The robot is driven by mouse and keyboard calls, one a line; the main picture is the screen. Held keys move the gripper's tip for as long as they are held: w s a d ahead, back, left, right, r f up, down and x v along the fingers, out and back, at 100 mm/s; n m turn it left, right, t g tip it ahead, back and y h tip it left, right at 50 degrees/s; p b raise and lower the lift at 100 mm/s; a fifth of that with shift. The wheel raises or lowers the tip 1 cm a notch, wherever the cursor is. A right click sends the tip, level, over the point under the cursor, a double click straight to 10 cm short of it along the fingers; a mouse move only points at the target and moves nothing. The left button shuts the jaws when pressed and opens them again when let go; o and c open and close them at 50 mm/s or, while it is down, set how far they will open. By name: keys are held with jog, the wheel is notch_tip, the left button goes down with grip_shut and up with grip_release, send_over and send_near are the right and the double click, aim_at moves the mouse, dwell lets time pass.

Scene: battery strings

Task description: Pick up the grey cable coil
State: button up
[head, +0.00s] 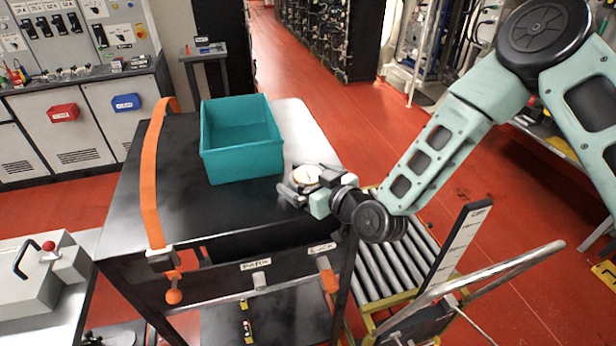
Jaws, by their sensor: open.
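A small round grey thing with a pale centre, which looks like the grey cable coil (318,169), lies at the right edge of the black cart top (175,215). My gripper (290,190) is right at it, low over the cart top, reaching in from the right. The gripper is open. It hides part of the coil, and I cannot tell whether the fingers touch it or stand around it.
A teal open bin (242,165) stands on the cart just left of my gripper. An orange strap (150,185) crosses the cart's left side. A roller conveyor (385,270) with a metal rail (490,272) lies right of the cart. The cart's front left top is clear.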

jog(key=c, duration=1.1)
jog(key=shift+r, duration=0.1)
